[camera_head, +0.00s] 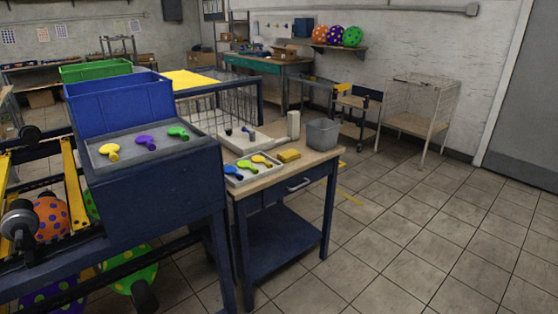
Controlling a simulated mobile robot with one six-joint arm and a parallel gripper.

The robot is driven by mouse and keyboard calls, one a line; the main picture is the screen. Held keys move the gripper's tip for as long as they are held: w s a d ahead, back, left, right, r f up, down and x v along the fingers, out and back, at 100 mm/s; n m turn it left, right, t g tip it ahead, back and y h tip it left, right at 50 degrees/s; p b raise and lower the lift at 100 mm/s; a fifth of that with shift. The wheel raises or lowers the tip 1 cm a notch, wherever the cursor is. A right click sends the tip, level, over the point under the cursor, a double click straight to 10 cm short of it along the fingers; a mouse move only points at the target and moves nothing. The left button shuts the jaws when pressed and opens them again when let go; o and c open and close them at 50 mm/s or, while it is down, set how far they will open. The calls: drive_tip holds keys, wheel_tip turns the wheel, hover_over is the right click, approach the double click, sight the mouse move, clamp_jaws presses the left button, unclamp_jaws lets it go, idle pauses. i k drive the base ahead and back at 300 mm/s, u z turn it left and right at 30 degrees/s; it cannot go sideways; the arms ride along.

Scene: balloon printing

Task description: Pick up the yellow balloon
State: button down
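Two uninflated yellow balloons show. One yellow balloon (110,151) lies at the left on the grey top (125,163) of a dark blue stand, with a purple balloon (145,142) and a green balloon (178,132) to its right. The other yellow balloon (262,160) lies at the right end of a light tray (255,176) on a small wooden-topped table (290,166). A blue balloon (233,172) and a green balloon (247,165) lie to its left in that tray. My gripper is not in view.
A blue bin (120,103) and a green bin (95,69) stand behind the grey top. The small table also holds a yellow block (289,155), a grey bin (322,134) and a white upright object (293,125). Tiled floor (430,240) is open at right.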

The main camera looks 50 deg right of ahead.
sight(257, 159)
drive_tip(key=z, duration=4.6)
drive_tip(key=i, duration=0.1)
drive_tip(key=u, duration=3.2)
drive_tip(key=k, duration=0.9)
drive_tip(key=u, duration=0.2)
drive_tip(key=i, duration=0.85)
drive_tip(key=z, duration=0.05)
